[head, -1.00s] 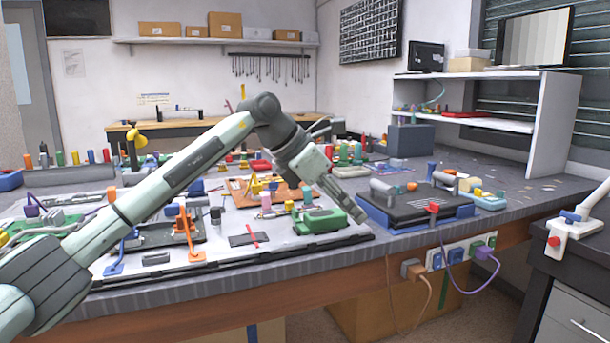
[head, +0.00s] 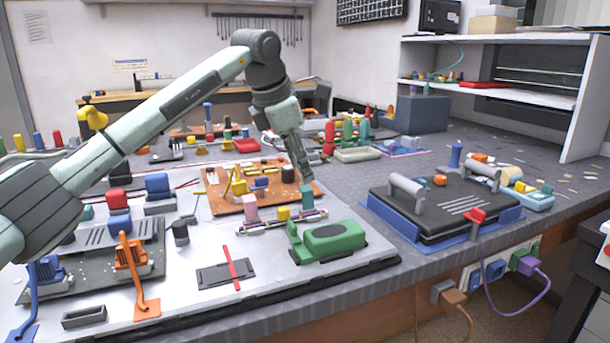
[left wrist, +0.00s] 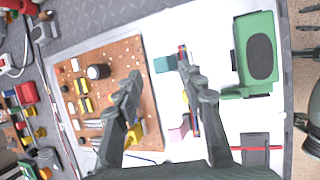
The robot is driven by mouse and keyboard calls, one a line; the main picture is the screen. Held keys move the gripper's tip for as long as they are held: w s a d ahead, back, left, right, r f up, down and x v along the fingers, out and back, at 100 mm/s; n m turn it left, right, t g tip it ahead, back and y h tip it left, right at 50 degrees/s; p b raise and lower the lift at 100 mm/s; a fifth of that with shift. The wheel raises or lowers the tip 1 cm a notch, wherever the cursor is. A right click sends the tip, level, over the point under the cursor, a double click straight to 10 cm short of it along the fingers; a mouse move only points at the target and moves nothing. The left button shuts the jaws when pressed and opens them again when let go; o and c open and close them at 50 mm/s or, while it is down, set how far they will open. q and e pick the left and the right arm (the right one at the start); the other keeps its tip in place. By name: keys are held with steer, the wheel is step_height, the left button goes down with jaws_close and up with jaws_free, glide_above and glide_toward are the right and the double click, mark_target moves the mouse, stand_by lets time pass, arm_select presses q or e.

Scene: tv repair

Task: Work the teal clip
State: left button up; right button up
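The teal clip (left wrist: 165,64) is a small block in the left wrist view, lying between the fingertips of my left gripper (left wrist: 159,68) as seen from above. It also shows in the head view (head: 307,197), standing at the far end of a narrow strip (head: 268,224) that carries a pink clip (head: 250,207) and a yellow clip (head: 283,213). My left gripper (head: 304,172) points down above the teal clip, its fingers spread and empty. I cannot tell the remaining height. My right gripper is in neither view.
A green tool-like block (head: 333,238) lies close beside the strip. An orange-brown circuit board (head: 228,203) lies on the other side. A black panel with grey handles (head: 440,208) stands on blue supports to the right. Bare white mat (head: 200,225) shows in front.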

mark_target(309, 187)
arm_select(q)
steer(key=shift+x, duration=2.3)
jaws_close()
